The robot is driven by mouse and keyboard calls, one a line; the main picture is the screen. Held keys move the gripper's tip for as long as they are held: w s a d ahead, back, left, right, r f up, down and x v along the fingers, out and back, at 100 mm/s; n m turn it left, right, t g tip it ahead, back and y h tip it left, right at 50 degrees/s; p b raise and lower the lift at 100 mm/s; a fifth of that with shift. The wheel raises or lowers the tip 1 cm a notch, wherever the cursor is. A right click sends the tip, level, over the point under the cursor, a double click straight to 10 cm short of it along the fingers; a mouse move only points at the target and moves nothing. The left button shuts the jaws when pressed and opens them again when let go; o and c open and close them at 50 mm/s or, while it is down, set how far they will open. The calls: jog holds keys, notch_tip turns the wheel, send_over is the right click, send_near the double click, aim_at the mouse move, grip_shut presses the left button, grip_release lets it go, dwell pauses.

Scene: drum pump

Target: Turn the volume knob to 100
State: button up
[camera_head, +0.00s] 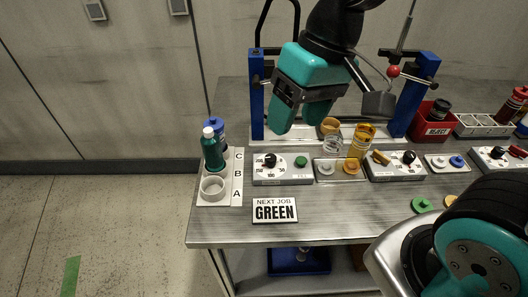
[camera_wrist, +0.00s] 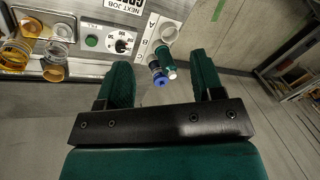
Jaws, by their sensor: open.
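The volume knob (camera_head: 270,160) is a small black dial on a light grey panel (camera_head: 283,177) with printed numbers around it, 100 among them. I cannot read its exact setting. The knob also shows in the wrist view (camera_wrist: 121,45), upper left of centre. A green button (camera_head: 301,161) sits to the right of the knob on the same panel. My gripper (camera_head: 300,122) hangs above and behind this panel, its teal fingers apart and empty. In the wrist view, my gripper (camera_wrist: 163,75) has the knob beyond its left finger, clear of contact.
A rack (camera_head: 236,184) marked A, B, C holds a green bottle (camera_head: 212,150), a blue-capped bottle (camera_head: 217,128) and an empty ring. A GREEN job sign (camera_head: 274,210) stands in front. Blue posts (camera_head: 256,95) flank the station. Glass jars (camera_head: 361,138) stand right of the panel.

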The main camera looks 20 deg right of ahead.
aim_at(270, 157)
jog(key=w+d+f+m+h+b, duration=0.1)
jog(key=w+d+f+m+b, duration=0.1)
jog(key=w+f+m, duration=0.55)
jog(key=w+d+f+m+h+b, duration=0.2)
jog(key=w+f+m, duration=0.15)
jog(key=w, duration=0.65)
jog(key=f, duration=1)
jog(key=f+p, duration=0.1)
jog(key=f, duration=0.5)
jog(key=shift+w+a, duration=0.25)
jog(key=shift+f, duration=0.5)
jog(key=c, duration=0.9)
